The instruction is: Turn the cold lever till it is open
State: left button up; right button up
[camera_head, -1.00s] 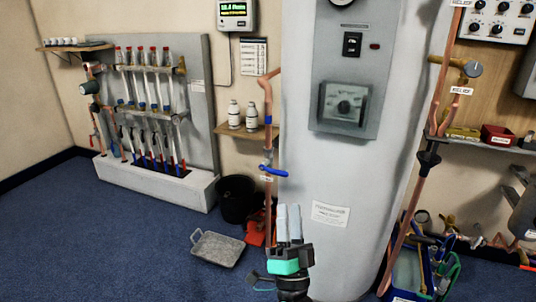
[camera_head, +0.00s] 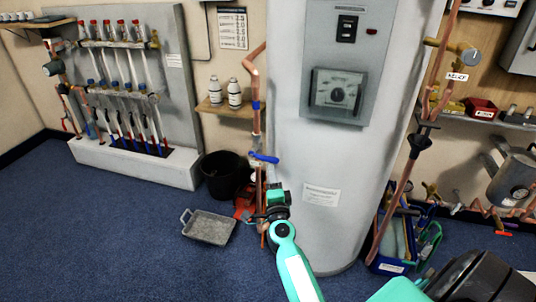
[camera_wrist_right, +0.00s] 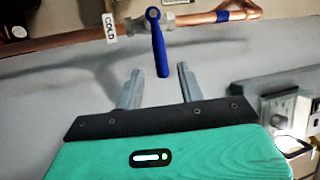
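The cold lever (camera_head: 264,158) is blue and lies crosswise to its vertical copper pipe (camera_head: 256,120), left of the big cylinder. In the right wrist view the blue lever (camera_wrist_right: 159,45) points across the pipe, beside a tag (camera_wrist_right: 110,28) reading COLD. My right gripper (camera_head: 272,185) is just below the lever in the head view, its fingers hard to make out there. In the right wrist view the right gripper (camera_wrist_right: 160,72) is open and empty, and the lever's free end appears between its fingertips. I cannot tell whether they touch. My left gripper is not in view.
The large grey cylinder (camera_head: 320,160) stands right beside the pipe. A shelf with white bottles (camera_head: 233,93) is left of it. A black bucket (camera_head: 226,175) and grey tray (camera_head: 208,227) are on the floor. Blue carpet (camera_head: 110,225) is clear at the left.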

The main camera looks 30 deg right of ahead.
aim_at(264, 158)
jog(key=x, duration=0.9)
jog(key=shift+w, duration=0.1)
grip_shut()
